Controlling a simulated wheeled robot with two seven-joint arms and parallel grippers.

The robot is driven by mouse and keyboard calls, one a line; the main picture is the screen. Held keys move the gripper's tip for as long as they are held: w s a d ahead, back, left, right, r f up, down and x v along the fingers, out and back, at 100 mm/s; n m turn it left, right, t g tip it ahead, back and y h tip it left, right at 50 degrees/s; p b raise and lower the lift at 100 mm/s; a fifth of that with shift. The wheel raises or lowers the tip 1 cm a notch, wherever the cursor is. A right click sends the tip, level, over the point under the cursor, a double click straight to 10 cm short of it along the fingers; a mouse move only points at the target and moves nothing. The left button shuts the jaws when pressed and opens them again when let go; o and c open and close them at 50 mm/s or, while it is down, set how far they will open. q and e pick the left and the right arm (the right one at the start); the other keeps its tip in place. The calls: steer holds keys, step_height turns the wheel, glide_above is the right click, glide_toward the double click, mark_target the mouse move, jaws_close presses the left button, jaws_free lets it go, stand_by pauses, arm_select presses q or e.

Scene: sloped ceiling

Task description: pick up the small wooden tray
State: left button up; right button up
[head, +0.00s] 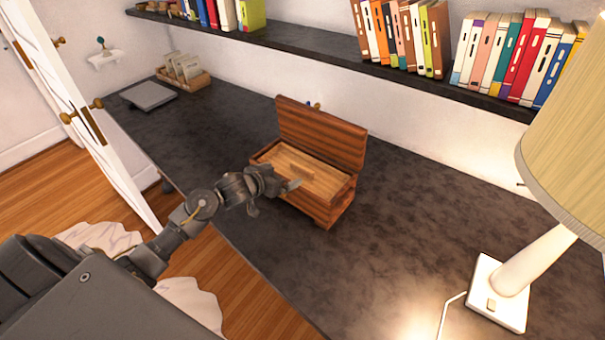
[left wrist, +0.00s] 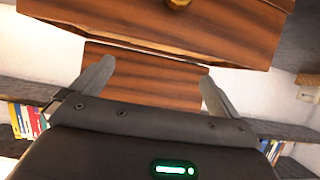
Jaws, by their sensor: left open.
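A reddish-brown wooden box (head: 328,208) stands on the dark desk with its lid (head: 320,137) raised. Inside it lies a lighter wooden piece (head: 322,182) with a raised bar across its middle; it looks like the small tray. My left gripper (head: 275,196) is open and empty at the box's near left edge, one finger reaching toward the opening. Whether it touches the box I cannot tell. In the left wrist view my open fingers (left wrist: 155,88) are spread, with brown wood of the box (left wrist: 130,32) beyond them. The tray is not clearly visible there. My right gripper is out of view.
The dark desk (head: 400,225) is clear around the box. A lamp (head: 530,262) stands at the right, its cord on the desk. A closed laptop-like slab (head: 148,95) and a file holder (head: 185,76) sit far left. A bookshelf (head: 330,58) runs above the desk.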

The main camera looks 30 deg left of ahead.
mark_target(301, 168)
arm_select(q)
steer(key=x, duration=0.5)
steer(key=shift+w+d+f, duration=0.1)
steer(key=shift+w+d, duration=0.05)
steer(key=shift+w, duration=0.2)
steer(key=shift+w+p, duration=0.1)
steer(key=shift+p, duration=0.3)
steer(key=p+x, duration=0.1)
steer(key=x, duration=0.3)
steer(key=shift+w+d+f, duration=0.15)
steer(key=shift+w+d, duration=0.1)
steer(key=shift+w, duration=0.1)
steer(key=c, duration=0.8)
